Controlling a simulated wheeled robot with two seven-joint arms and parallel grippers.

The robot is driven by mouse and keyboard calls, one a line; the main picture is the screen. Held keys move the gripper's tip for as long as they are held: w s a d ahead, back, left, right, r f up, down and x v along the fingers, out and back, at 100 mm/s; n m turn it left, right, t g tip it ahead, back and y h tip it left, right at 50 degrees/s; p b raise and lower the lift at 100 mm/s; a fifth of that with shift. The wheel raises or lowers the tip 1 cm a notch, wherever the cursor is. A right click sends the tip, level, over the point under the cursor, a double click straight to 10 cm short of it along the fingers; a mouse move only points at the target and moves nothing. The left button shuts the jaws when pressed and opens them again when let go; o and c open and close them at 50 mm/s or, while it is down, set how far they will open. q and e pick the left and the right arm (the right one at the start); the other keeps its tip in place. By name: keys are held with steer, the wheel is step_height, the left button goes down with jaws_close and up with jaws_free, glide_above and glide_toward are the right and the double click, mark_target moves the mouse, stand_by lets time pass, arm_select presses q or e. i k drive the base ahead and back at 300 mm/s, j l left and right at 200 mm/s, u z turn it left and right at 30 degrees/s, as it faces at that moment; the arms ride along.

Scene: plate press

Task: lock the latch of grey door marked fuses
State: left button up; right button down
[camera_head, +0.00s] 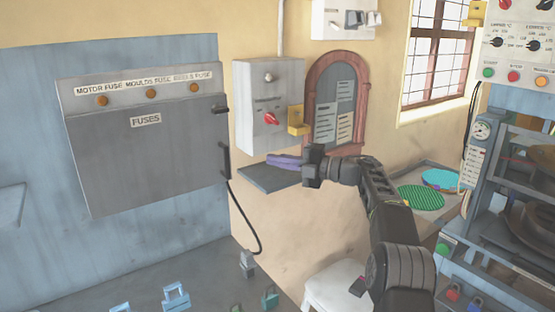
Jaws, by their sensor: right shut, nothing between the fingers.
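The grey door (150,165) marked FUSES is on the fuse box on the blue panel at the left and looks closed. A small dark latch piece (220,109) sits at its upper right edge; whether it is locked cannot be told. A dark upright handle (226,160) is below it on the same edge. My right gripper (308,166) is shut and empty, to the right of the door and well apart from it. It shows by the small shelf, its fingers hard to make out. My left gripper is not in view.
A small dark shelf (268,180) with a purple item (284,161) lies between door and gripper. A grey box with a red switch (271,119) hangs above. A cable (248,222) hangs below the door. A press (520,190) stands right, a white stool (335,288) below.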

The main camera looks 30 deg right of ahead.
mark_target(217, 109)
steer(key=k+l, duration=0.35)
steer(key=l, duration=0.15)
steer(key=k+l, duration=0.35)
steer(key=l, duration=0.2)
